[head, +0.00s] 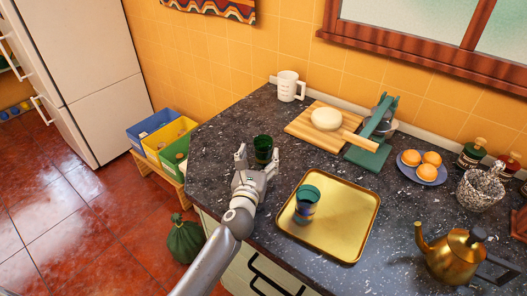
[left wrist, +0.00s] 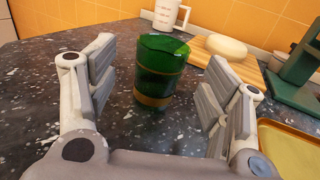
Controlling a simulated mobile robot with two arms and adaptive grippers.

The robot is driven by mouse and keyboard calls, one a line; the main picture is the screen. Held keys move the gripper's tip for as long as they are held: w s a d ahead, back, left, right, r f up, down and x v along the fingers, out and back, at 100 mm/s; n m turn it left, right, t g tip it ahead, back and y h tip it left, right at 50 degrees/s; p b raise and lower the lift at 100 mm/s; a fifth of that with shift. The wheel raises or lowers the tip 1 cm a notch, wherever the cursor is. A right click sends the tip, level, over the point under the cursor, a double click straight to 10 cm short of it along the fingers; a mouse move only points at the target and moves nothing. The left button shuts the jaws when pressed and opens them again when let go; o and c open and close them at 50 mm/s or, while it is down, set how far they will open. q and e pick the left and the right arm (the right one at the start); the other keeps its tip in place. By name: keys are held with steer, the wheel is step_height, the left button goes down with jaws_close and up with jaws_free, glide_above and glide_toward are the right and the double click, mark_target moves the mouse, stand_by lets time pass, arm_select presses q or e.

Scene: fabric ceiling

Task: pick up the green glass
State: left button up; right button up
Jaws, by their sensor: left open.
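The green glass (head: 263,149) stands upright on the dark speckled counter, left of the gold tray. In the left wrist view the green glass (left wrist: 160,72) stands straight ahead, with a brownish band around its lower part. My left gripper (head: 258,156) is open, its fingers on either side of the near space before the glass. In the left wrist view the gripper (left wrist: 155,92) shows a finger at left and right, both apart from the glass. My right gripper is not in view.
The gold tray (head: 349,223) lies right of my left arm. Behind the glass are a white measuring mug (head: 289,86), a cutting board (head: 306,124) with a pale round item, and a green stand (head: 368,158). A gold kettle (head: 458,256) stands at right. Counter around the glass is clear.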

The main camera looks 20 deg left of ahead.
mark_target(262, 152)
arm_select(q)
steer(key=shift+w, duration=0.35)
steer(key=w, duration=0.4)
steer(key=shift+a+f, duration=0.1)
steer(key=shift+f, duration=0.2)
steer(key=shift+w+f, duration=0.1)
steer(key=shift+w, duration=0.4)
steer(key=c, duration=1.1)
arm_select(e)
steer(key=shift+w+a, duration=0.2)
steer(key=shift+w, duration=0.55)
